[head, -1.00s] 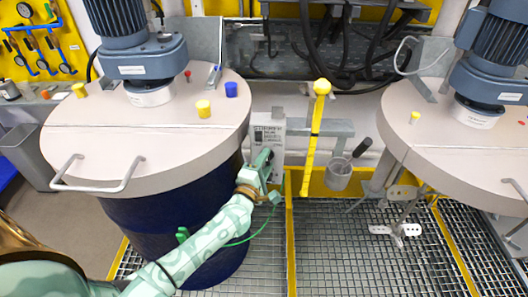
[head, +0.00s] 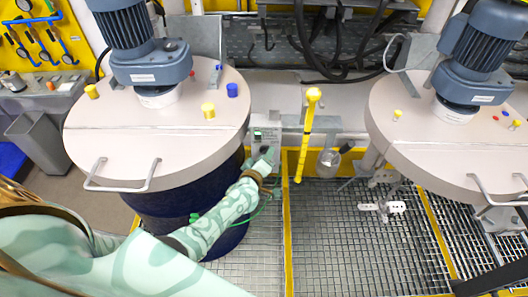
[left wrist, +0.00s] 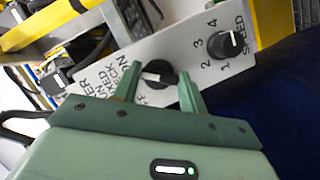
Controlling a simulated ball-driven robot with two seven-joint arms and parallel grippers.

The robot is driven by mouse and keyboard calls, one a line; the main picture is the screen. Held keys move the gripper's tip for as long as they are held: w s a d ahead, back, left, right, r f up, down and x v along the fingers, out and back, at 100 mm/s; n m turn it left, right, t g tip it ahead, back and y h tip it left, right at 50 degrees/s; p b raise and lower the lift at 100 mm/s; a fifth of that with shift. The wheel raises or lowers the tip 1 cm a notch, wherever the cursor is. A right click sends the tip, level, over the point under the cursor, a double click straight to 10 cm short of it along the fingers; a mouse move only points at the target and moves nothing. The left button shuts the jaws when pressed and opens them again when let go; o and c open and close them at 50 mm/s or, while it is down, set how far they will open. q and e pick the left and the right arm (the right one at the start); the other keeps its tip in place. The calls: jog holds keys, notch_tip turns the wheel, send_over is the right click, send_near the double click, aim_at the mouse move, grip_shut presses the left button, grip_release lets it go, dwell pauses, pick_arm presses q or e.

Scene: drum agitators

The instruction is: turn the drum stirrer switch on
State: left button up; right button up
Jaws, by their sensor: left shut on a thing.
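The drum stirrer's switch panel (head: 266,134) is a light grey box to the right of the left drum (head: 185,205). In the left wrist view the panel (left wrist: 112,70) carries a black rotary switch (left wrist: 160,70) with a white bar, beside lettering that includes ON. I cannot tell which setting the bar marks. My left gripper (head: 264,158) is at the panel, and its two green fingers (left wrist: 162,88) are shut on the switch, one on each side. In the head view my gripper hides the switch. My right gripper is not in view.
A speed knob (left wrist: 230,43) numbered 1 to 4 sits on the same panel, right of the switch. A yellow bar (head: 306,135) hangs to the right of the panel, with a grey cup (head: 329,161) beyond. A second drum lid (head: 420,140) stands at right. Grating (head: 350,240) covers the floor.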

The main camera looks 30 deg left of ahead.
pick_arm(q)
jog(key=shift+m+p, duration=0.3)
jog(key=shift+f, duration=0.1)
jog(key=o, duration=1)
